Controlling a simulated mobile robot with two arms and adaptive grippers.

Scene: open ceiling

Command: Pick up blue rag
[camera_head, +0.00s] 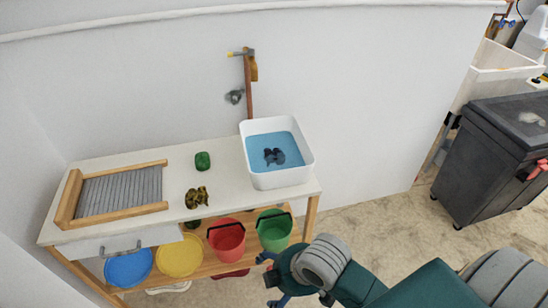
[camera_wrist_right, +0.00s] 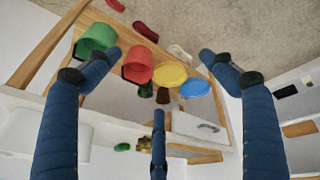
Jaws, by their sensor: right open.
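A dark blue-grey crumpled cloth (camera_head: 274,156), which looks like the blue rag, lies in the blue water of a white basin (camera_head: 282,180) at the right end of the white table (camera_head: 150,223). My right gripper (camera_head: 270,279) is in front of the table, low and to the right, near the green bucket and well apart from the rag. In the right wrist view its blue fingers (camera_wrist_right: 158,75) are spread wide with nothing between them. The rag does not show in that view. My left gripper is not in view.
A washboard (camera_head: 120,190), a green lump (camera_head: 203,161) and an olive crumpled cloth (camera_head: 197,197) are on the tabletop. Red (camera_head: 227,240), green (camera_head: 274,230), yellow (camera_head: 180,256) and blue (camera_head: 128,267) containers sit below. A tap post (camera_head: 248,85) stands behind the basin. A dark cart (camera_head: 490,150) is right.

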